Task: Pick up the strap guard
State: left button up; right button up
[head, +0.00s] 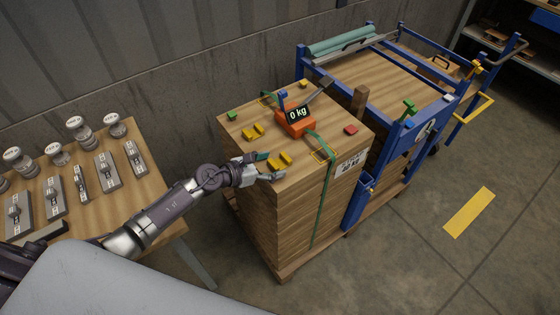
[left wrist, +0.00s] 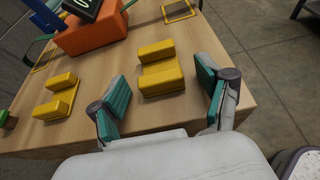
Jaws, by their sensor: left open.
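In the left wrist view the strap guard (left wrist: 160,72) lies ahead of and between the two spread fingers (left wrist: 162,92); I see no contact. A second similar yellow piece (head: 253,131) lies farther back on the stack; it shows at left in the left wrist view (left wrist: 55,97). My right gripper is not in view.
An orange tensioner reading 0 kg (head: 294,123) sits on a green strap (head: 326,200) across the stack. Small red (head: 351,130) and green (head: 232,115) blocks lie nearby. A blue cart (head: 390,80) stands behind right. A table with weights (head: 150,180) stands left.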

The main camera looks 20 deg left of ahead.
pick_arm(q)
jog(key=c, duration=1)
jog(key=shift+c, duration=0.2)
